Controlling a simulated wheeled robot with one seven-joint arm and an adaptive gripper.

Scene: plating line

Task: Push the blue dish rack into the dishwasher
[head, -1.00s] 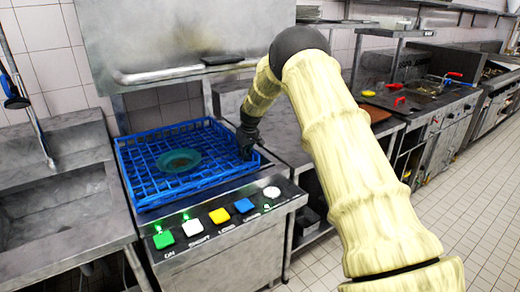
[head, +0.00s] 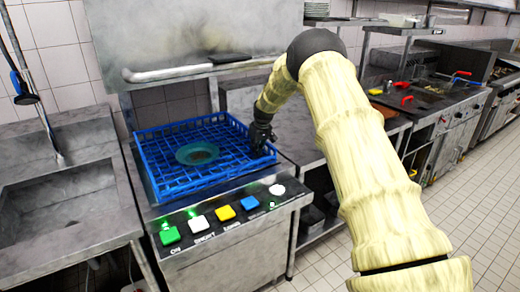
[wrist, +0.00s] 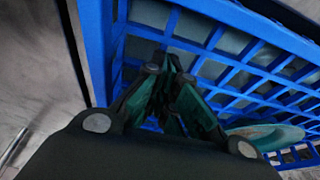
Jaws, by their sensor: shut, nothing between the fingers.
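The blue dish rack (head: 180,180) sits on the metal top of the dishwasher (head: 245,240), under the raised metal hood (head: 190,40). A teal plate (head: 197,154) lies in the rack. My gripper (head: 262,150) is shut and empty at the rack's right side. In the wrist view my gripper (wrist: 172,95) covers part of the rack's lattice (wrist: 220,50), and the plate's edge (wrist: 265,135) shows at right. I cannot tell whether the fingertips touch the rack.
A row of coloured buttons (head: 225,213) lines the front panel. A metal sink (head: 65,200) is at left. A counter (head: 300,150) is at right behind my arm, with a fryer (head: 430,95) beyond. Tiled floor is open at right.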

